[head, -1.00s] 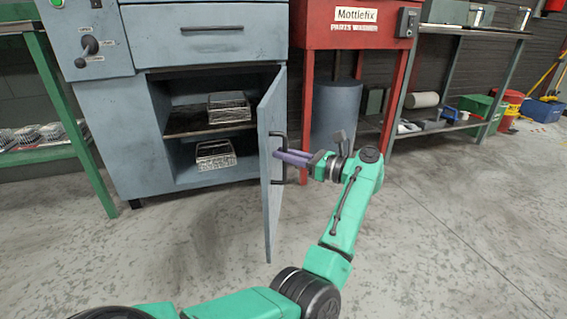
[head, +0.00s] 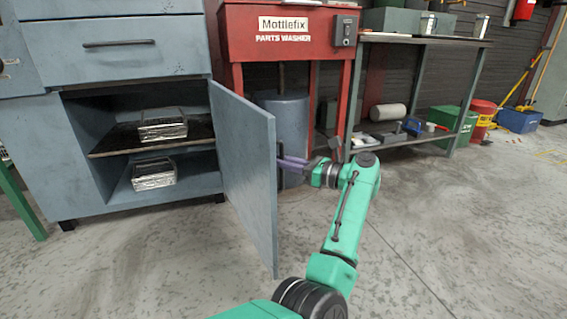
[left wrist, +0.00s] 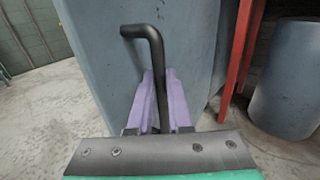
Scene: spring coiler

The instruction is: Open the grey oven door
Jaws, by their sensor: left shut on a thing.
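The grey oven door (head: 243,175) stands swung wide open on the blue-grey cabinet, its inner face toward the head camera. Its dark bar handle (left wrist: 157,65) shows in the left wrist view, on the door's outer face. My left gripper (head: 283,161), with purple fingers, is beyond the door's free edge at the handle. In the left wrist view its fingers (left wrist: 160,100) are closed around the lower part of the handle. The door hides part of the handle and fingertips in the head view. My right gripper is not in view.
The open cabinet has a shelf (head: 110,143) and two foil-like wire-topped trays (head: 163,126). A closed drawer (head: 120,48) is above. A red parts washer (head: 290,35) and a grey-blue drum (head: 284,120) stand right of the door.

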